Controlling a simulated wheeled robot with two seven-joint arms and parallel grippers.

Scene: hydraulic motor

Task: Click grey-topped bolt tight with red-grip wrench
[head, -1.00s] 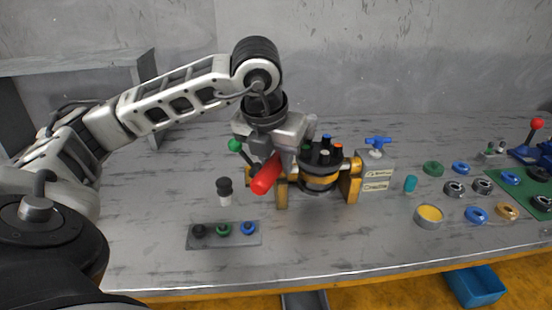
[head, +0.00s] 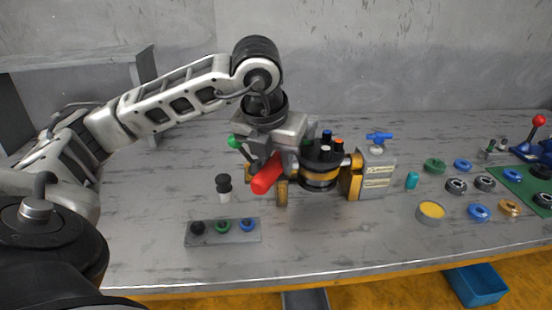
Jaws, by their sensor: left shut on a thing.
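My left gripper (head: 290,150) points down at the left side of the motor and is shut on the red-grip wrench (head: 266,174). The red grip sticks out toward the front left; the wrench's working end is hidden. The hydraulic motor (head: 319,180) is a black and yellow drum on a yellow stand. Its top carries bolts with coloured tops, among them a blue-topped bolt (head: 327,134) and an orange-topped bolt (head: 338,144). I cannot pick out the grey-topped bolt; the gripper covers part of the motor top. My right gripper is out of view.
A grey holder (head: 222,232) with black, green and blue pieces lies in front. A black-topped white piece (head: 224,188) stands left of the motor. A grey block with a blue valve handle (head: 378,137) stands at its right. Several rings and a yellow-filled dish (head: 431,212) lie farther right.

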